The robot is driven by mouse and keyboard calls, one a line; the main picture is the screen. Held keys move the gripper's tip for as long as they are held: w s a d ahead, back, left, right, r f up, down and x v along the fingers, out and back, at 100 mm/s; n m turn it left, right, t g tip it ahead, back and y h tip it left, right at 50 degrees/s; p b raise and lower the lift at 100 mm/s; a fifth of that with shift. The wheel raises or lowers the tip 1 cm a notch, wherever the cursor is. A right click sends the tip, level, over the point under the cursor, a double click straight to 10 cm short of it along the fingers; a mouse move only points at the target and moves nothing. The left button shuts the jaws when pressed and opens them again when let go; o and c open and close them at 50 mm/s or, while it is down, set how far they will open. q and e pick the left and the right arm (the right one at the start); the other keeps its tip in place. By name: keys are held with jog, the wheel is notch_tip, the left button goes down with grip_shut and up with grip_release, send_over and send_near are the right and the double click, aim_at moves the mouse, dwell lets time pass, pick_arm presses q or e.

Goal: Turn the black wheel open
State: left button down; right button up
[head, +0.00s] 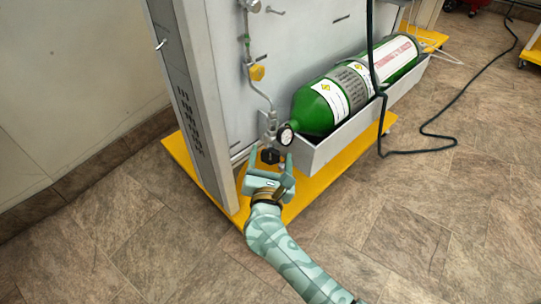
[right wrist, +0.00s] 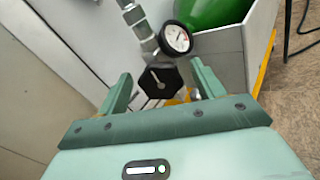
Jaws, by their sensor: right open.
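The black wheel (head: 270,156) sits at the lower end of the pipework, just below the round white pressure gauge (head: 285,135). In the right wrist view the wheel (right wrist: 161,83) shows as a dark, many-sided knob with a light mark on its face, and the gauge (right wrist: 175,39) is above it. My right gripper (head: 268,166) is open, its fingers on either side of the wheel's line. In the right wrist view the wheel appears between the two fingertips (right wrist: 158,80); I cannot tell whether they touch it. My left gripper is not in view.
A green cylinder (head: 315,112) lies in a grey trough (head: 335,143) right of the wheel. A grey upright post (head: 207,120) stands close on the left. The yellow base (head: 320,184) lies below. A dark hose (head: 381,120) hangs at the right. The tiled floor in front is clear.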

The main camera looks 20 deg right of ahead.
jog(key=c, duration=1)
